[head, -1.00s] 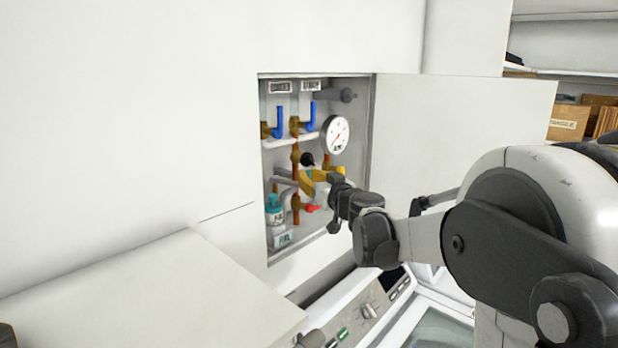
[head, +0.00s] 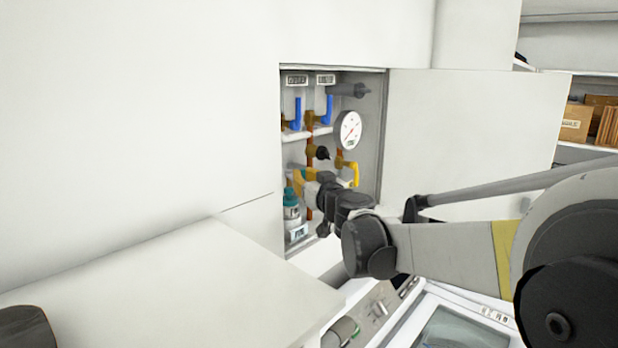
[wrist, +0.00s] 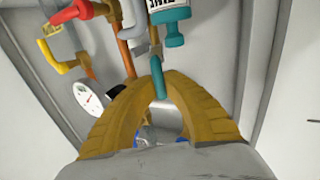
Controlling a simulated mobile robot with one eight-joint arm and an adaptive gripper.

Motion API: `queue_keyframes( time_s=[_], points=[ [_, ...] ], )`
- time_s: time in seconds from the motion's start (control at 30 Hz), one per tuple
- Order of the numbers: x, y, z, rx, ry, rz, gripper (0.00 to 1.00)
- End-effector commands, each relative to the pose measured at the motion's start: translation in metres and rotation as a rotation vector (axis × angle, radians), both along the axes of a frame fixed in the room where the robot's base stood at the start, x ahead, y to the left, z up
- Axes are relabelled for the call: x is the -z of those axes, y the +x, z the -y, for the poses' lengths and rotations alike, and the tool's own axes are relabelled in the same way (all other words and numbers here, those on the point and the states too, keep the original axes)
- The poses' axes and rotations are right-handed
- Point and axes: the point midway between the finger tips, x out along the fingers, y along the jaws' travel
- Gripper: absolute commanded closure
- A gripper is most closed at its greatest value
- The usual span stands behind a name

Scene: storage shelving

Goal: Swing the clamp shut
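The clamp is not clearly identifiable by shape; a slim teal handle (wrist: 159,80) stands between my fingertips in the wrist view. My gripper (wrist: 159,76) has ochre fingers that arch together, their tips closed against this handle. In the head view my gripper (head: 300,184) reaches into the open wall cabinet (head: 375,130), low among the pipes, just above and beside a teal-capped bottle (head: 291,212). The wrist view shows the teal bottle (wrist: 173,22) just beyond the handle.
Around my gripper are a round gauge (head: 348,130), blue levers (head: 297,113), a yellow lever (head: 355,172), a black knob (head: 322,153) and a red handle (wrist: 70,12). The cabinet door (head: 470,125) stands open at right. A white surface (head: 170,275) juts out below left.

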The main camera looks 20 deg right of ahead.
Motion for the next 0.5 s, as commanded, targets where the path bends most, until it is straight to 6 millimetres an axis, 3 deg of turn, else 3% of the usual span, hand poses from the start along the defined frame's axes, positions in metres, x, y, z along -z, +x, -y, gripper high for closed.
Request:
queue_keyframes(
  time_s=[0.5],
  points=[
    [0.0017,-0.0011,-0.0104,-0.001,-0.001,0.0,1.0]
  ],
)
